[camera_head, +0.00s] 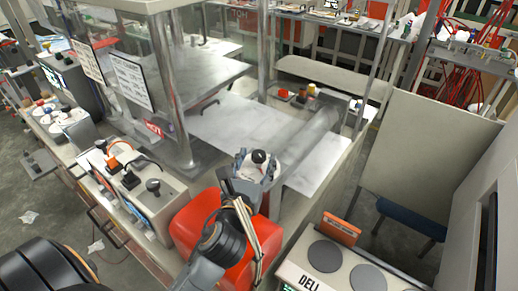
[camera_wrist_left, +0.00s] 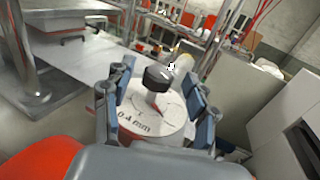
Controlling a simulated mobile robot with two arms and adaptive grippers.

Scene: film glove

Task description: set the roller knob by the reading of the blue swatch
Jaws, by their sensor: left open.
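The roller knob (camera_head: 259,157) is a small black knob with a white mark on top, on a pale round dial beside the machine's long roller. In the left wrist view the knob (camera_wrist_left: 158,78) stands on a post above the dial (camera_wrist_left: 150,116), which reads 0.4 mm. My left gripper (camera_head: 256,167) is at the knob, and in its wrist view the fingers (camera_wrist_left: 157,86) stand apart on either side of it with gaps showing. I cannot make out a blue swatch. A pale instrument (camera_head: 294,280) lettered "DEL", partly cut off, has round grey pads.
An orange block (camera_head: 341,230) stands at the instrument's back edge. A steel post (camera_head: 172,90) and a red HOT sign (camera_head: 153,129) are left of my arm. A bench with dark knobs (camera_head: 153,186) runs along the left. A large pale panel (camera_head: 425,150) stands at right.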

